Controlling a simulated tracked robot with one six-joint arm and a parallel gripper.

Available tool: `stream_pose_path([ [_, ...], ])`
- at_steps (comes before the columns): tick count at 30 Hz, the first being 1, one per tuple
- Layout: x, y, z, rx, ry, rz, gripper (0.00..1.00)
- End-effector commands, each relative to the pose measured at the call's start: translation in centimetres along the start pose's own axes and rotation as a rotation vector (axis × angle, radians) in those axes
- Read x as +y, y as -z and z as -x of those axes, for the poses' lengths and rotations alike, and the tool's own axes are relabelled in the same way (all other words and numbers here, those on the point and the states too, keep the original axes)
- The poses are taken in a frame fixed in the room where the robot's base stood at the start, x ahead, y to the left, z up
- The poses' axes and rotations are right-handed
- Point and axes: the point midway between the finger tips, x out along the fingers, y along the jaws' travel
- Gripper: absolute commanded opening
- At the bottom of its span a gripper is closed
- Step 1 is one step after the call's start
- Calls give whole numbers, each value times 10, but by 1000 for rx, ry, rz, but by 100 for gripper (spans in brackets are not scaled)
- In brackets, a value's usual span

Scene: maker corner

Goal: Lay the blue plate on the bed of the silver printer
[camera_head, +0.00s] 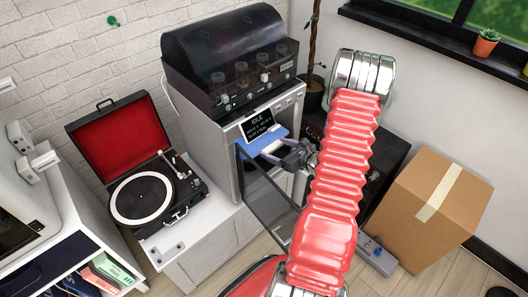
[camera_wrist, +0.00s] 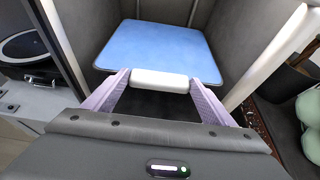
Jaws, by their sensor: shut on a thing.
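The blue plate (camera_head: 254,143) is at the open front of the silver printer (camera_head: 222,150), partly inside its chamber in the head view. In the wrist view the plate (camera_wrist: 155,48) lies between the chamber's grey side walls, with a white grip tab at its near edge. My gripper (camera_head: 277,153) is shut on that tab, one lilac finger on each side in the wrist view (camera_wrist: 152,82). I cannot make out the printer's bed, nor tell whether the plate touches it. The printer's display reads IDLE.
The printer's dark glass door (camera_head: 268,205) hangs open below my gripper. A record player (camera_head: 143,200) with its lid up stands to the left. A cardboard box (camera_head: 428,205) stands on the floor at right. A dark machine with a clear-looking hood (camera_head: 235,55) sits on top of the printer.

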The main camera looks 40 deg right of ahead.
Motion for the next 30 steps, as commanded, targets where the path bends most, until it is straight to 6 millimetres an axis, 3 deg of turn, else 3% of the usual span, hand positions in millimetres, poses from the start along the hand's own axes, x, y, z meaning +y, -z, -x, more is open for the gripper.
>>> stream_pose_path([
  [11, 0, -26, -66, -2, -1, 1, 47],
  [13, 0, -12, -68, 0, 1, -5, 47],
  [18, -1, 1, -73, -2, 1, -1, 47],
  [30, -1, 5, -74, -2, 2, -2, 47],
])
